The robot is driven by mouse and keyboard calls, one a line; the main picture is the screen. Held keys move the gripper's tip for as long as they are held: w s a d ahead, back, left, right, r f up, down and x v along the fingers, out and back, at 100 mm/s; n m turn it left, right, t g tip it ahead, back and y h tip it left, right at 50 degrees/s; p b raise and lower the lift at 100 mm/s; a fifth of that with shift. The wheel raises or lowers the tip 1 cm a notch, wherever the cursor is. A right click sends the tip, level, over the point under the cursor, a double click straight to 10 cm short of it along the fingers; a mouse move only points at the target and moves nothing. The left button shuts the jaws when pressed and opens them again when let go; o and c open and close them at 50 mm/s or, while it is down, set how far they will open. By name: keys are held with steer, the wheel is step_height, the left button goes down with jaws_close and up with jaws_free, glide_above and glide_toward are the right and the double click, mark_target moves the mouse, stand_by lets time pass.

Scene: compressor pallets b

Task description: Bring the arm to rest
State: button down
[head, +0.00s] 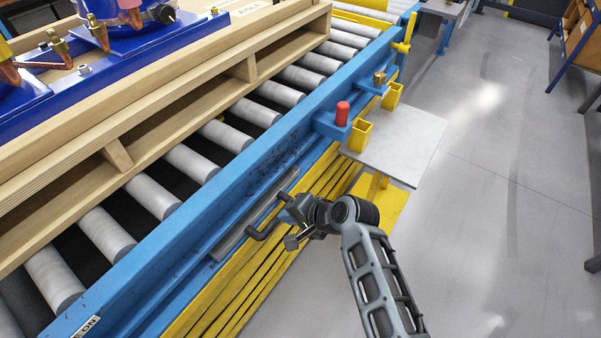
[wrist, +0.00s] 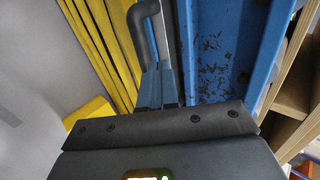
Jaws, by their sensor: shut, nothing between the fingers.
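My gripper (head: 285,200) is at the blue side rail (head: 205,207) of the roller conveyor, near the middle of the head view. In the wrist view its two grey-blue fingers (wrist: 159,86) are together with nothing between them. A dark bent handle (head: 261,231) is close beside the gripper. It also shows in the wrist view (wrist: 146,28), just past the fingertips; I cannot tell whether they touch. My arm reaches in from the lower right of the head view, bent at the wrist.
A wooden pallet (head: 190,85) bearing blue machinery (head: 115,55) lies on the rollers (head: 150,196). A red button (head: 342,113), yellow brackets (head: 360,136) and a grey shelf (head: 405,145) are by the rail. Yellow folded panels (head: 235,285) are below. Grey floor (head: 500,200) at right is clear.

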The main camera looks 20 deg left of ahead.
steer(key=s+d+f+t+h, duration=0.3)
steer(key=s+d+t+h, duration=0.3)
steer(key=s+d, duration=1.7)
steer(key=s+d+r+n+t+h, duration=0.1)
steer(key=s+d+r, duration=0.3)
steer(key=r, duration=0.4)
steer(key=s+d+r+n+t+h, duration=0.1)
steer(key=s+d+r+t, duration=0.1)
steer(key=s+d+r, duration=0.2)
steer(key=s+d+r+n+t, duration=0.2)
steer(key=s+d+r, duration=0.2)
steer(key=s+r, duration=0.4)
step_height(320, 180, up, 5)
steer(key=shift+s+r+t+h, duration=0.1)
steer(key=shift+s+t+h, duration=0.2)
steer(key=shift+h, duration=0.1)
steer(key=shift+a, duration=0.1)
